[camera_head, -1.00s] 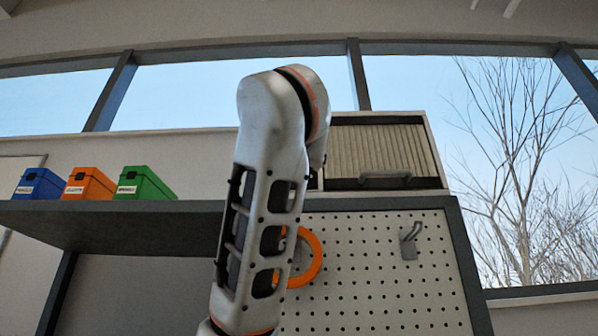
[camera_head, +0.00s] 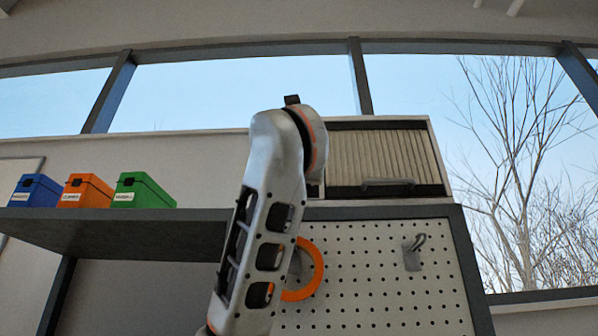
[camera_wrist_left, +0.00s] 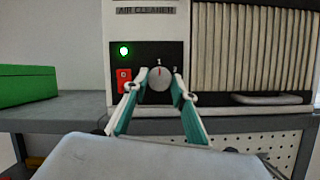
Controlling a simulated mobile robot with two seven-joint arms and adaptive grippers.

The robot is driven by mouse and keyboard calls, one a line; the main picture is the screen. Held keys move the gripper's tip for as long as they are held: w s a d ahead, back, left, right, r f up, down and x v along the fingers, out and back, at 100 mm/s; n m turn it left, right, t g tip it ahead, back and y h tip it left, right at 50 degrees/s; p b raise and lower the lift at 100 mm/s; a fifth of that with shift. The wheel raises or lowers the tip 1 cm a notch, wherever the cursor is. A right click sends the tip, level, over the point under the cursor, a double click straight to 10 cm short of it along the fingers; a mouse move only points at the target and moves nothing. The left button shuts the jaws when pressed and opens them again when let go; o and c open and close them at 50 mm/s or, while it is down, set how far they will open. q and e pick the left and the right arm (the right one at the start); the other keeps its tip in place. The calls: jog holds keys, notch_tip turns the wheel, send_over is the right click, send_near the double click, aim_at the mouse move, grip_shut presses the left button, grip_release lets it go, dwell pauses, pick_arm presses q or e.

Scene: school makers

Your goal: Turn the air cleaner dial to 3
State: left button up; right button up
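The air cleaner (camera_head: 384,160) stands on the shelf, its left part hidden behind my arm in the head view. In the left wrist view its black panel shows a round grey dial (camera_wrist_left: 160,80). The dial's red mark points up at the label 1; a 2 shows to the upper right. My left gripper (camera_wrist_left: 159,76) is open, with its two fingertips on either side of the dial. I cannot tell whether they touch it. The left gripper is hidden in the head view. My right gripper is in neither view.
A lit green lamp (camera_wrist_left: 124,51) and a red switch (camera_wrist_left: 124,80) are left of the dial. Blue (camera_head: 36,190), orange (camera_head: 86,190) and green (camera_head: 142,190) boxes stand on the shelf (camera_head: 120,228). A pegboard (camera_head: 375,275) is below the cleaner.

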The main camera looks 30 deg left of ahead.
pick_arm(q)
jog(key=shift+m, duration=0.4)
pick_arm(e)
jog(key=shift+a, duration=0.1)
pick_arm(q)
jog(key=m+g+h, duration=0.1)
jog(key=m+h, duration=0.1)
jog(key=m, duration=0.6)
jog(key=m+g+h+b, duration=0.1)
jog(key=m+h, duration=0.2)
jog(key=m, duration=0.6)
jog(key=r+m+g+h, duration=0.1)
jog(key=m+g+h, duration=0.1)
jog(key=m, duration=0.7)
jog(key=shift+s+a+r+h+b, duration=0.1)
jog(key=shift+s+a+h+b, duration=0.15)
jog(key=shift+h, duration=0.25)
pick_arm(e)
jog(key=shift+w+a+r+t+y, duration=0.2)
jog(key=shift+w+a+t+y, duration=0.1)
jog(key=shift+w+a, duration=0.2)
pick_arm(q)
jog(key=shift+w, duration=0.1)
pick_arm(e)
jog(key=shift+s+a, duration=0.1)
